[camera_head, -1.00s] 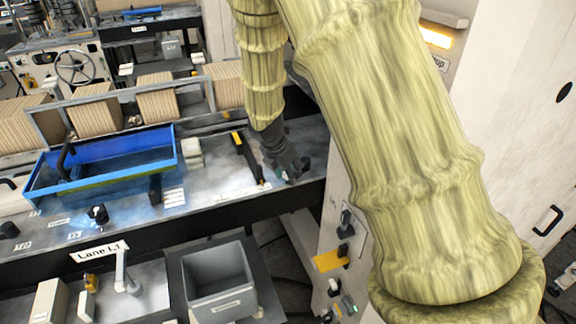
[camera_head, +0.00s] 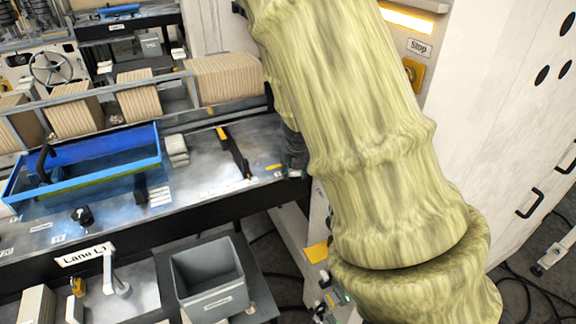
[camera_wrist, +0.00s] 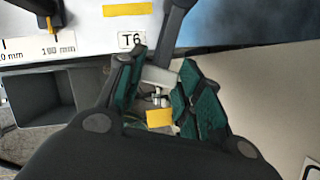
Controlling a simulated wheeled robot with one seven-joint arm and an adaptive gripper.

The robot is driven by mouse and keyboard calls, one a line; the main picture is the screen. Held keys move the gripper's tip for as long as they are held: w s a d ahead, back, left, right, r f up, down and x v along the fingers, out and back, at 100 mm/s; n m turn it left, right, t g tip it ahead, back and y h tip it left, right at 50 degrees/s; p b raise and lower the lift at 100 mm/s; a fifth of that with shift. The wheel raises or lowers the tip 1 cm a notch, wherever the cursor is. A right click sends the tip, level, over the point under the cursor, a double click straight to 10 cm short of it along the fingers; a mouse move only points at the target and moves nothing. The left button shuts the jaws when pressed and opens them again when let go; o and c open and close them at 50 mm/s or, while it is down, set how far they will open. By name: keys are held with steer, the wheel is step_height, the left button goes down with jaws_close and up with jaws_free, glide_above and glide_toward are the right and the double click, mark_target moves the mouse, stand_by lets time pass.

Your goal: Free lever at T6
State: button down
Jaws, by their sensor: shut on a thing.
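In the wrist view the T6 label (camera_wrist: 131,40) is on the pale table edge, just left of the lever (camera_wrist: 178,24). The lever has a dark handle that rises up and right, and a light grey block at its lower end. My gripper (camera_wrist: 162,82) has its green-padded fingers on both sides of this lower part and is shut on it. A small metal fitting shows between the fingers. In the head view my gripper (camera_head: 293,150) is mostly hidden behind my arm at the table's right end, and the lever cannot be seen there.
A blue tray (camera_head: 95,170) and a black bar with a yellow end (camera_head: 233,152) are on the table. A grey bin (camera_head: 208,278) stands below its front edge. A white cabinet (camera_head: 500,130) with a Stop sign is on the right.

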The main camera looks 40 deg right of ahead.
steer(key=shift+d+r, duration=0.1)
steer(key=shift+d, duration=0.05)
stand_by(0.3)
steer(key=c, duration=1)
jaws_free()
steer(key=shift+o, duration=0.2)
steer(key=shift+r, duration=0.1)
steer(key=v, duration=1.1)
steer(key=shift+s+r, duration=0.25)
steer(key=shift+r, duration=0.05)
